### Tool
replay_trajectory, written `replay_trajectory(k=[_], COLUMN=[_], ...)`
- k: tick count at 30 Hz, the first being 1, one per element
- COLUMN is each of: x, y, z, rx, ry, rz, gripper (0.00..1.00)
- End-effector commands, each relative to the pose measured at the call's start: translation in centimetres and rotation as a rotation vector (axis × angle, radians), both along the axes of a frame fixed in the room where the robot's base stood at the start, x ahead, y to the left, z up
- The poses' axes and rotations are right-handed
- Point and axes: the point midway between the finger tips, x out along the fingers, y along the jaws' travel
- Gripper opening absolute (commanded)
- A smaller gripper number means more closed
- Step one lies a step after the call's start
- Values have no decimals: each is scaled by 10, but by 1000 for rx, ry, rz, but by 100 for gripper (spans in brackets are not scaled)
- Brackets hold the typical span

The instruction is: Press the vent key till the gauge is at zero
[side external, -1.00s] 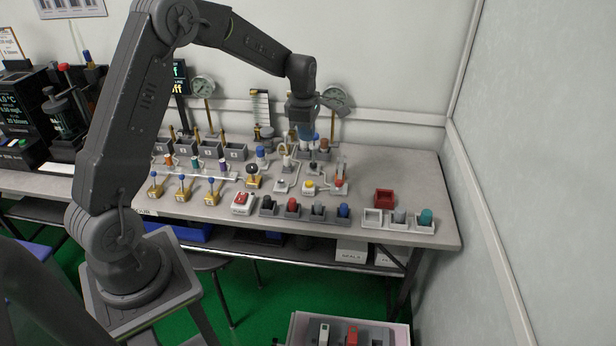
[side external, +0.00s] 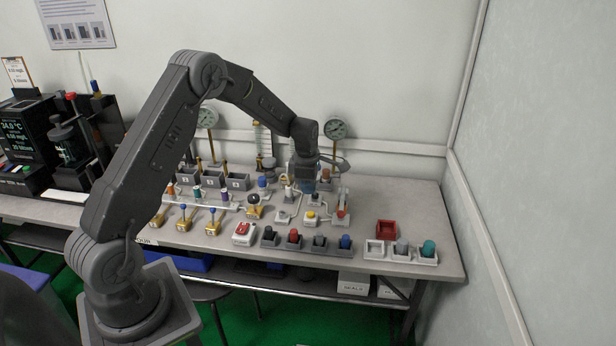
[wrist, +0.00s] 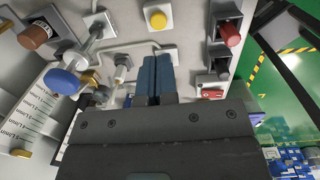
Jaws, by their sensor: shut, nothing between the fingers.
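A yellow round button (side external: 310,215) sits on a white base among the small testers; it also shows in the wrist view (wrist: 157,18), beyond my fingertips. No label reads "vent", so I cannot tell for sure that it is the vent key. A round dial gauge (side external: 336,129) stands on a brass post at the back, and a second gauge (side external: 207,116) stands farther left. Their needles are too small to read. My gripper (side external: 306,188) points down above the bench behind the yellow button. Its blue fingers (wrist: 157,58) are shut and empty, apart from the button.
A red-knobbed lever (side external: 341,211) stands right of the yellow button. A row of coloured knobs (side external: 293,237) and a red-topped switch box (side external: 243,231) lie in front. A blue knob (wrist: 61,81) is near my gripper at left. Bare bench (side external: 425,205) lies at right.

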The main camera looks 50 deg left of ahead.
Motion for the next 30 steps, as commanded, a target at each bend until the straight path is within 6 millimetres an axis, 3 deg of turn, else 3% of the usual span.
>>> replay_trajectory(k=[6, 12, 30], x=[2, 4, 5], y=[0, 0, 0], z=[-45, -70, -87], rx=[-1, 0, 0], ry=[3, 0, 0], rz=[-1, -1, -1], gripper=[0, 0, 0])
